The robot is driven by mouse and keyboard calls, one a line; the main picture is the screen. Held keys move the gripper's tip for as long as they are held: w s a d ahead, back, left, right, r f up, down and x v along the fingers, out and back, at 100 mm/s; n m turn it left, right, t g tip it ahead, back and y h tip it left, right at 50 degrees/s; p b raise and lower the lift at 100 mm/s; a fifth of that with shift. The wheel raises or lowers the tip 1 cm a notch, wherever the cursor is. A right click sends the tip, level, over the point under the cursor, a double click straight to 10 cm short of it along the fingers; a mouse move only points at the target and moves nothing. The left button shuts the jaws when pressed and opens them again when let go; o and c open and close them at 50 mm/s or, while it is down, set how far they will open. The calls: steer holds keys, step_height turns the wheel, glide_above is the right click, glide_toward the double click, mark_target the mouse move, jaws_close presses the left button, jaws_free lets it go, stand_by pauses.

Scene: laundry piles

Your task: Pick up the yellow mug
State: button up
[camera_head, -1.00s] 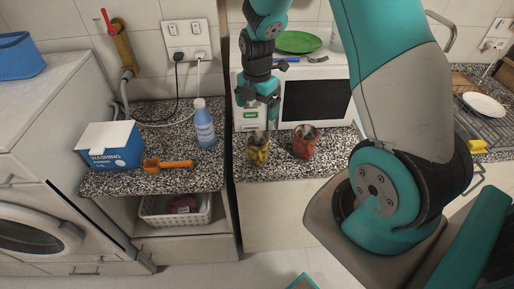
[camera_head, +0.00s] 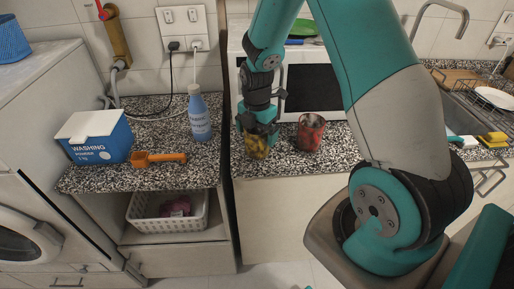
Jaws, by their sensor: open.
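The yellow mug (camera_head: 257,149) stands upright on the speckled counter in front of the microwave, near the counter's left edge. It has dark patches, and its upper part is partly hidden by my gripper. My gripper (camera_head: 258,133) points down right over the mug, with its fingers at the mug's rim. The gripper is open. From this view I cannot tell whether the fingers touch the mug or reach around it.
A red mug (camera_head: 310,132) stands close to the right of the yellow one. The microwave (camera_head: 311,92) is right behind.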

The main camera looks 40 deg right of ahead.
steer(key=shift+f, duration=0.8)
steer(key=shift+r, duration=0.1)
steer(key=shift+c, duration=0.2)
steer(key=c, duration=0.9)
steer(key=shift+r, duration=0.15)
